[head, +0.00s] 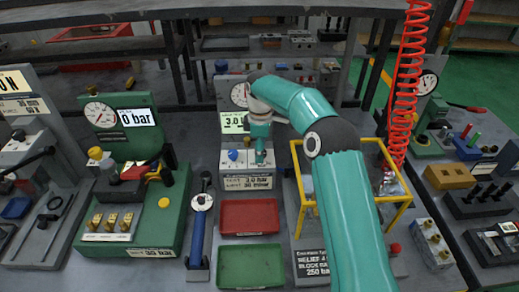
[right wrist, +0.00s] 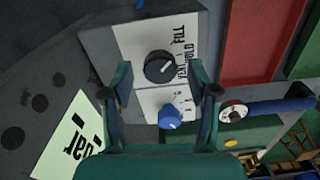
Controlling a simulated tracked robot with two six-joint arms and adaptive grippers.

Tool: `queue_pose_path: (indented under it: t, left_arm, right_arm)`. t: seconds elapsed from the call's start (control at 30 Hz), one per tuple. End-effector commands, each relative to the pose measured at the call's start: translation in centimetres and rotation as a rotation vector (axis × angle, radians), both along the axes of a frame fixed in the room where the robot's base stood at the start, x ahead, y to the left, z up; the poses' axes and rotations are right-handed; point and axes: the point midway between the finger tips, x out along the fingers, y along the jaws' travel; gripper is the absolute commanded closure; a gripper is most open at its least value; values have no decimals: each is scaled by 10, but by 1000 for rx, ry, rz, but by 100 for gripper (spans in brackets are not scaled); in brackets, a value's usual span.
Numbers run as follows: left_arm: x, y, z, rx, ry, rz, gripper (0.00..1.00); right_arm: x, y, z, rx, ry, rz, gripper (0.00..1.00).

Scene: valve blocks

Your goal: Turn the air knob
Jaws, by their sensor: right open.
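A small panel below a gauge carries two knobs. In the right wrist view, a black knob (right wrist: 160,66) sits beside the words VENT, HOLD and FILL, and a blue knob (right wrist: 170,118) sits on a second white plate. No label reading "air" is legible. The blue knob also shows in the head view (head: 233,155). My right gripper (head: 260,156) points down over the panel and hides the black knob there. In the right wrist view its open fingers (right wrist: 162,92) stand on either side of the knobs, with nothing between them gripped. My left gripper is out of view.
A red tray (head: 250,221) and a green tray (head: 250,264) lie in front of the panel. A blue-handled tool (head: 200,225) stands left of them. A yellow frame (head: 297,165) stands close on the right, partly behind my arm. A green gauge block (head: 130,180) is further left.

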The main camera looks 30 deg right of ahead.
Motion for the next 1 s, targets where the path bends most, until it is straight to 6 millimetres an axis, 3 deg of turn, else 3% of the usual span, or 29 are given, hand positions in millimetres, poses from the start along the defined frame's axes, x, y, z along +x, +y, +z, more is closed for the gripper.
queue_pose_path:
  t: [0.07, 0.4, 0.77, 1.0]
  left_arm:
    - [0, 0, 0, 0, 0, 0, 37]
    - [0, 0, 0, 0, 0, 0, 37]
    - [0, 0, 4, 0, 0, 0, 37]
    - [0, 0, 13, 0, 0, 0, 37]
  right_arm:
    - [0, 0, 0, 0, 0, 0, 44]
    - [0, 0, 0, -1, -1, 0, 100]
    - [1, 0, 2, 0, -4, -49, 100]
    - [2, -1, 3, 0, -6, -186, 100]
